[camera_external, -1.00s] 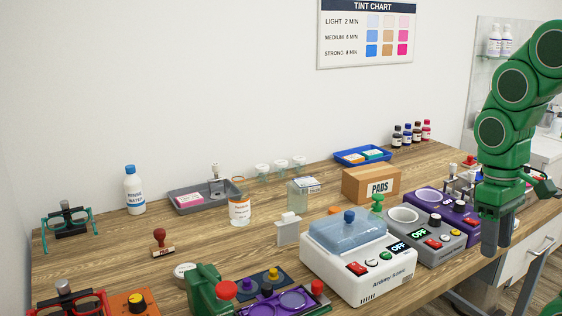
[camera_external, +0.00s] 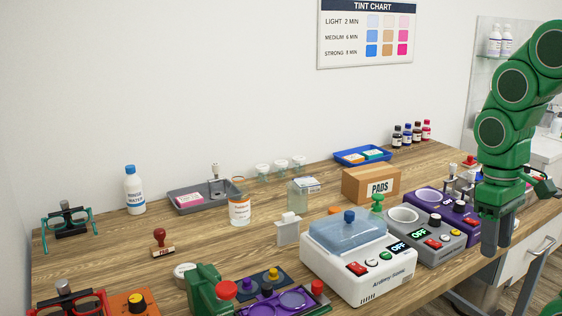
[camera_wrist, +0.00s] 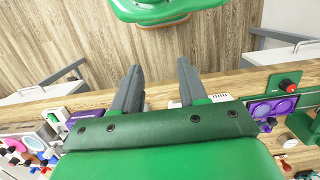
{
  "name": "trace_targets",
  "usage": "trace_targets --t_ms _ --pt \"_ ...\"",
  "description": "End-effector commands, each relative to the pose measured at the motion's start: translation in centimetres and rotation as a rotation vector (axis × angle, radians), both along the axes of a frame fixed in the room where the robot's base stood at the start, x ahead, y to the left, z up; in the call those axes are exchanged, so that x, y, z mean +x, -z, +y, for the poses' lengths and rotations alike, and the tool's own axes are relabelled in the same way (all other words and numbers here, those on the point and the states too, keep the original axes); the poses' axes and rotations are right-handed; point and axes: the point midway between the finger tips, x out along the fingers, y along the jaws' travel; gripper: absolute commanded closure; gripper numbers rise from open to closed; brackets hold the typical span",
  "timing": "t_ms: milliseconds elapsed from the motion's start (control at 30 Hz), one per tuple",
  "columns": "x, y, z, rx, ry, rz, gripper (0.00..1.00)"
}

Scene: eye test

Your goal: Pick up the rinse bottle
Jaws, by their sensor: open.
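The rinse bottle (camera_external: 134,190) is white with a blue cap and a "RINSE WATER" label. It stands upright at the back left of the wooden table in the external view. My gripper (camera_external: 495,238) hangs at the right front edge of the table, far to the right of the bottle. In the wrist view my gripper (camera_wrist: 158,85) shows two dark fingers apart with nothing between them. I cannot make out the rinse bottle in the wrist view.
A grey tray (camera_external: 182,209) and a labelled jar (camera_external: 240,211) stand right of the bottle. A red-handled stamp (camera_external: 159,240) and teal trial frames (camera_external: 46,224) are near it. A white ultrasonic cleaner (camera_external: 380,281) and a PADS box (camera_external: 357,191) stand between bottle and gripper.

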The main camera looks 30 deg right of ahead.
Motion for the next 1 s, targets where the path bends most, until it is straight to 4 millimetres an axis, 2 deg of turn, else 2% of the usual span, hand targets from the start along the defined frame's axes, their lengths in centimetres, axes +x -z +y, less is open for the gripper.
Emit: trace_targets --t_ms 67,367,733,1000 --pt "0.0 0.0 0.0 0.000 0.000 0.000 0.56" --pt "0.0 0.0 0.0 0.000 0.000 0.000 0.10" --pt "0.0 -0.3 0.0 0.000 0.000 0.000 0.09" --pt "0.1 -3.2 0.0 0.000 0.000 -0.005 0.09"
